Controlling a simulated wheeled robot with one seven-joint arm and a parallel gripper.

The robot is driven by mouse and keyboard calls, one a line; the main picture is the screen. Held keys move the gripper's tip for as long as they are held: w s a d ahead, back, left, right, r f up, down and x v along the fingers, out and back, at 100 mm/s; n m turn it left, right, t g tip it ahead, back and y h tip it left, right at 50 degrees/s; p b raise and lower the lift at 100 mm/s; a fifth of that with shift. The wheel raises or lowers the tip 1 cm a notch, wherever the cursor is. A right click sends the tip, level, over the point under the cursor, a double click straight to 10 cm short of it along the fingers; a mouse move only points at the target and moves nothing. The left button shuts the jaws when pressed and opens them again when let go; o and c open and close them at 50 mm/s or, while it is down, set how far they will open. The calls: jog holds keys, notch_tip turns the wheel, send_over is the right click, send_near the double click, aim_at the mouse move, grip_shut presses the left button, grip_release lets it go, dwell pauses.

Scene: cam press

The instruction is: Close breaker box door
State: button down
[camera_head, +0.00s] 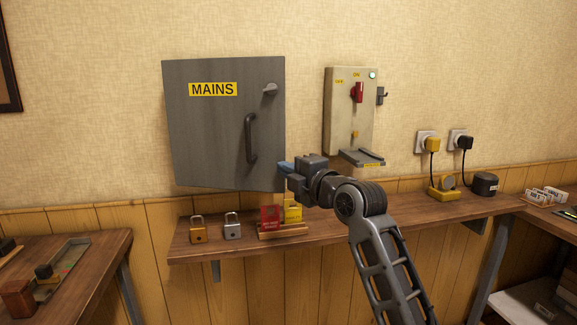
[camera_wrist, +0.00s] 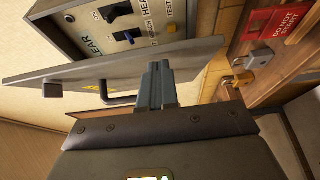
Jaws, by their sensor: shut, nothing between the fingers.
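The breaker box door (camera_head: 215,125) is a grey metal panel with a yellow MAINS label, a dark handle (camera_head: 250,138) and a small latch knob (camera_head: 270,88) on its right side. In the wrist view the door (camera_wrist: 200,49) stands ajar, with a gap to the box interior (camera_wrist: 120,18), where dark switches show. My gripper (camera_head: 285,168) is shut and empty at the door's lower right corner. In the wrist view its fingers (camera_wrist: 156,82) overlap the door near its lower part, on the outer side; I cannot tell whether they touch it.
A shelf (camera_head: 400,215) runs below, holding a brass padlock (camera_head: 198,234), a silver padlock (camera_head: 233,230) and red and yellow tags (camera_head: 270,216). A beige switch box (camera_head: 343,110) with a projecting ledge (camera_head: 361,158) hangs to the right.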

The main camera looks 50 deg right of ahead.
jog(key=shift+w+d, duration=0.1)
jog(key=shift+d, duration=0.1)
jog(key=shift+d+f, duration=0.1)
jog(key=w+d+n+y+b, duration=0.2)
jog(key=w+d+y+b, duration=0.2)
jog(key=b, duration=1)
jog(key=w+d, duration=0.3)
jog(key=d, duration=0.2)
jog(key=shift+w+d+b, duration=0.15)
jog(key=shift+w+b, duration=0.05)
jog(key=shift+b, duration=0.1)
